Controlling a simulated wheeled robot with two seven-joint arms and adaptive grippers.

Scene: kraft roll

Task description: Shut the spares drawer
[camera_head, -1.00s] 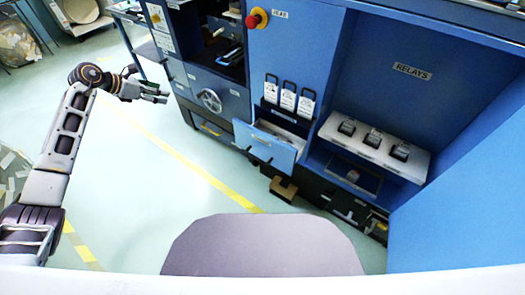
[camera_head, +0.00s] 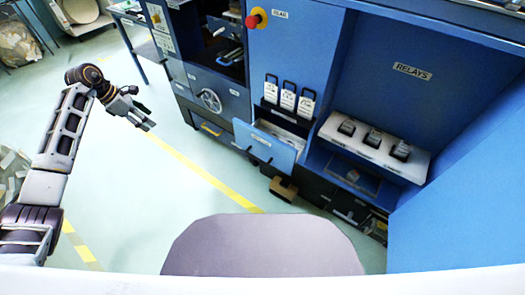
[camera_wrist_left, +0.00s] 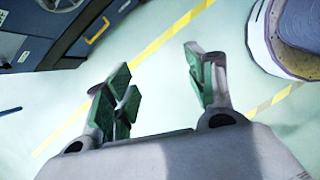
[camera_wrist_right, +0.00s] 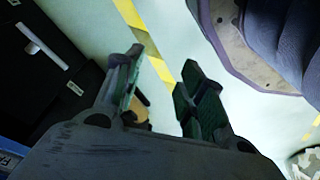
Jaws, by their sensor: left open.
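A drawer with a light blue front (camera_head: 264,143) stands pulled out of the blue cabinet in the head view; its label is too small to read, so I cannot confirm it is the spares drawer. Pale contents show inside it. My left gripper (camera_head: 147,117) is open and empty above the floor, well left of the drawer and apart from it. Its spread fingers also show in the left wrist view (camera_wrist_left: 158,64). My right gripper (camera_wrist_right: 162,68) shows only in the right wrist view, with its fingers apart and nothing between them.
A handwheel (camera_head: 210,100) and a red button (camera_head: 256,18) are left of and above the drawer. A cardboard-coloured box (camera_head: 283,189) sits below it. A relay shelf (camera_head: 375,146) is to the right. Open floor (camera_head: 185,195) with a yellow stripe lies in front.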

